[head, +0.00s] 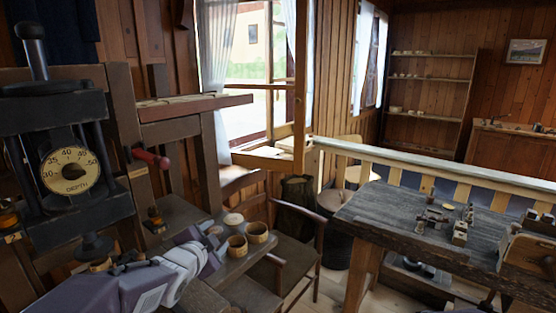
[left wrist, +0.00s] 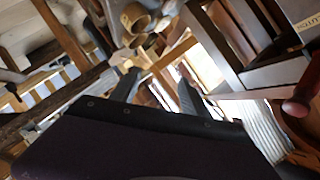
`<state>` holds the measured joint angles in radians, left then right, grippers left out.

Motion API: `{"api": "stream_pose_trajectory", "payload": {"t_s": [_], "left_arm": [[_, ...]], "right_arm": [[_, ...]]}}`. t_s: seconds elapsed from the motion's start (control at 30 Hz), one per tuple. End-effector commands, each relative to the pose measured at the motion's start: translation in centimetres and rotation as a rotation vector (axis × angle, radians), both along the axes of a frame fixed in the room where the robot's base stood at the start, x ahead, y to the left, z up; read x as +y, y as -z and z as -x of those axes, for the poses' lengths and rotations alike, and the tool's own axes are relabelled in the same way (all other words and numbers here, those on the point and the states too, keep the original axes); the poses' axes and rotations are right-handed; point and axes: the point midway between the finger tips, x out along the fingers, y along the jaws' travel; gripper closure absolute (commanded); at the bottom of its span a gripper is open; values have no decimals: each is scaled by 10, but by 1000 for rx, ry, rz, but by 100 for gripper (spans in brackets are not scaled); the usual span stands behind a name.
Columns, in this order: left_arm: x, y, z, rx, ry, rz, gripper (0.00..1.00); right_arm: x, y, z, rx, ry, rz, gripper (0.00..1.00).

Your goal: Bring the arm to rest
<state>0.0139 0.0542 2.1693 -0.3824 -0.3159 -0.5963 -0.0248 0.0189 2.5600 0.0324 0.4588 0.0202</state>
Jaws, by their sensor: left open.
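My left gripper (head: 212,243) reaches in from the lower left of the head view, at the left end of a small shelf. In the left wrist view its two fingers (left wrist: 157,80) stand apart with nothing between them. Two wooden turned spools (head: 237,246) (head: 257,232) stand on the shelf just right of the gripper, and it appears apart from them. A flat round wooden piece (head: 232,219) lies behind them. A spool-like piece (left wrist: 136,17) also shows at the top of the left wrist view. My right gripper is not in view.
A dark press with a depth dial (head: 70,170) stands close at the left, with a red-handled part (head: 150,158) beside it. A wooden chair (head: 297,235) stands right of the shelf. A workbench (head: 400,220) with small parts stands at the right, before a railing (head: 430,168).

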Motion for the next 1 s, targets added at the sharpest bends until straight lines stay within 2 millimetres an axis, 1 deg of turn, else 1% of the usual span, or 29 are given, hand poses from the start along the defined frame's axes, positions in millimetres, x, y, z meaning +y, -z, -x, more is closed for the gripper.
{"api": "stream_pose_trajectory", "payload": {"t_s": [0.03, 0.07, 0.1, 0.17, 0.2, 0.27, 0.3, 0.4, 0.5, 0.57, 0.6, 1.0], "left_arm": [[2, 21, 15, 95, -43, 49, 47], [5, 38, 27, 163, -78, 84, 47], [7, 62, 46, 261, -133, 136, 47], [11, 101, 82, 422, -232, 219, 47], [14, 125, 109, 531, -307, 272, 47], [16, 156, 150, 680, -424, 345, 47], [17, 173, 176, 767, -500, 387, 47], [16, 199, 230, 942, -671, 470, 47], [13, 208, 262, 1049, -807, 533, 47], [12, 208, 271, 1078, -861, 555, 47], [12, 208, 272, 1078, -875, 563, 47], [13, 208, 270, 1072, -876, 566, 47]], "right_arm": [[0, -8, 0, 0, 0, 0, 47], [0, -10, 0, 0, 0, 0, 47], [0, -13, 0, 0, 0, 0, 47], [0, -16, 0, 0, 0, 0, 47], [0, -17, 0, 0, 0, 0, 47], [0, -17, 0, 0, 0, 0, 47], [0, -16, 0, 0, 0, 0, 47], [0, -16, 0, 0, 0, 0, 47], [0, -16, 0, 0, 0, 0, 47], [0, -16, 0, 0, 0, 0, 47], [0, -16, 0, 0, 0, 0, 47], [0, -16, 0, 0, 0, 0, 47]]}}
